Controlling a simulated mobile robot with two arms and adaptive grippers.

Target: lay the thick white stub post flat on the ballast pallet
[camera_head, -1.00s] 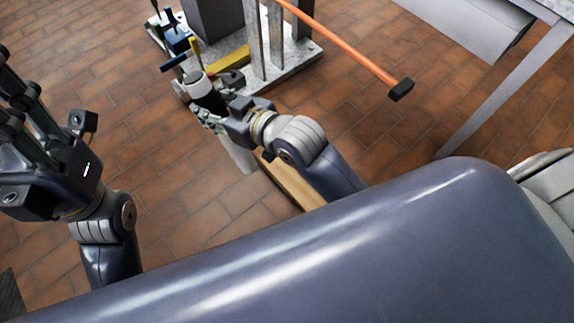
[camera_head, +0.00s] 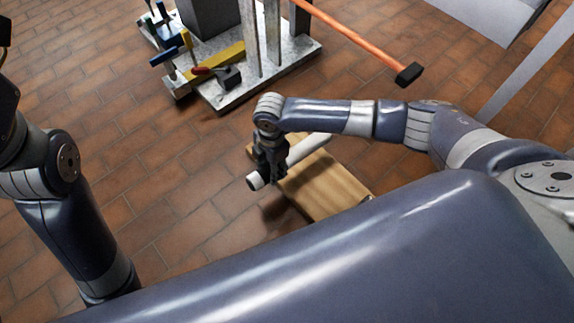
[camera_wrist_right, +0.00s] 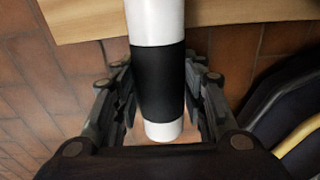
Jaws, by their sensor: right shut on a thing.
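The thick white stub post (camera_head: 309,148) has a black band (camera_wrist_right: 159,82) around it. It lies roughly level, one white end toward the lower left in the head view. My right gripper (camera_head: 268,170) is shut on the post at the black band, fingers on both sides in the right wrist view. The pale wooden ballast pallet (camera_head: 325,187) is on the floor under the post. The gripped end sticks out past the pallet's edge. Whether the post touches the wood, I cannot tell. My left arm is at the left edge; its fingers are out of frame.
A grey metal base plate (camera_head: 236,94) with uprights, several clamps and a yellow bar stands behind. An orange-handled tool with a black head (camera_head: 410,73) reaches out from it. A grey table leg (camera_head: 522,70) is at right. Brick floor is free at left.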

